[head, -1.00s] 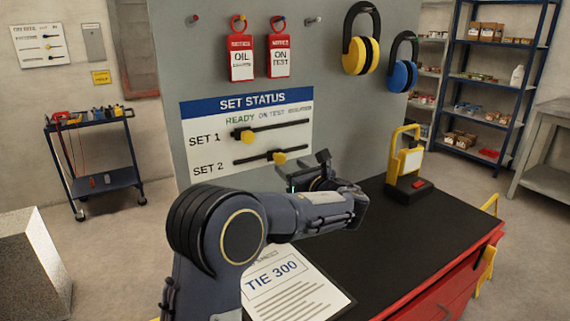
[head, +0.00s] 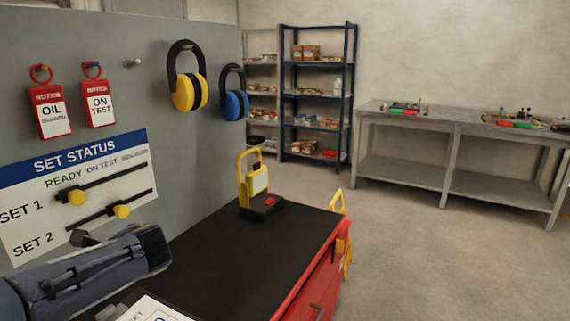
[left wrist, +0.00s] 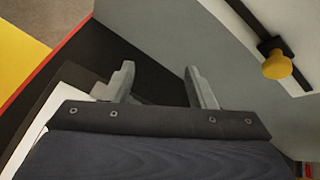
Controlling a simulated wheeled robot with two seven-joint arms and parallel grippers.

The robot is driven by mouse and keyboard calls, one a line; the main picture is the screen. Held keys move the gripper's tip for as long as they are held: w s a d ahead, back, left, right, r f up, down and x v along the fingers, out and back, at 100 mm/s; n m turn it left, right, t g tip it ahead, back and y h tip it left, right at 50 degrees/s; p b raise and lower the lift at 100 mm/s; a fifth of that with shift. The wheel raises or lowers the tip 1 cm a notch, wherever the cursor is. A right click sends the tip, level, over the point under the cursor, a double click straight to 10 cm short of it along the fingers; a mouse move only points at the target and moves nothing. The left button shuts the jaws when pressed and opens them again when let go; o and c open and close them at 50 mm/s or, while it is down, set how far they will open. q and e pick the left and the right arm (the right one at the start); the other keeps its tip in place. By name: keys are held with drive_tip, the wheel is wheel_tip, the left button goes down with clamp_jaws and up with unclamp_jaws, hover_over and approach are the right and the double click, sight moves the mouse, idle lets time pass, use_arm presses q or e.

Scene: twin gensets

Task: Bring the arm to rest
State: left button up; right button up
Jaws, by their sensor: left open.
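My left arm comes in at the lower left of the head view, in front of the set status board (head: 88,178). My left gripper (left wrist: 163,85) shows in the left wrist view with its two fingers apart and nothing between them. It is over the black worktop (head: 225,255), close to the grey panel (left wrist: 210,45). A yellow slider knob (left wrist: 277,64) on the board is beyond the fingers to the right, apart from them. In the head view the two yellow knobs sit on the SET 1 (head: 76,197) and SET 2 (head: 122,211) tracks. My right gripper is not in view.
A yellow lamp-like device (head: 256,190) stands on the worktop's far end. Red tags (head: 50,108) and ear defenders (head: 186,88) hang on the panel. A blue shelf rack (head: 318,95) and a grey bench (head: 450,130) stand behind. The floor to the right is clear.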

use_arm(q)
drive_tip(key=s+d+f+n+h+p, duration=0.1)
drive_tip(key=s+d+n+h+p, duration=0.1)
drive_tip(key=s+d+n+h, duration=0.45)
drive_tip(key=s+d+f+n+h+p, duration=0.1)
drive_tip(key=s+f+n+h+p, duration=0.15)
drive_tip(key=s, duration=0.75)
drive_tip(key=s+d+r+n+t+h+p, duration=0.1)
drive_tip(key=s+d+n+h, duration=0.4)
drive_tip(key=s+d+n, duration=0.3)
drive_tip(key=d+n, duration=0.1)
drive_tip(key=d, duration=0.3)
drive_tip(key=shift+s+r+n+h+p, duration=0.2)
drive_tip(key=shift+r+n+h+p, duration=0.1)
drive_tip(key=shift+p, duration=0.1)
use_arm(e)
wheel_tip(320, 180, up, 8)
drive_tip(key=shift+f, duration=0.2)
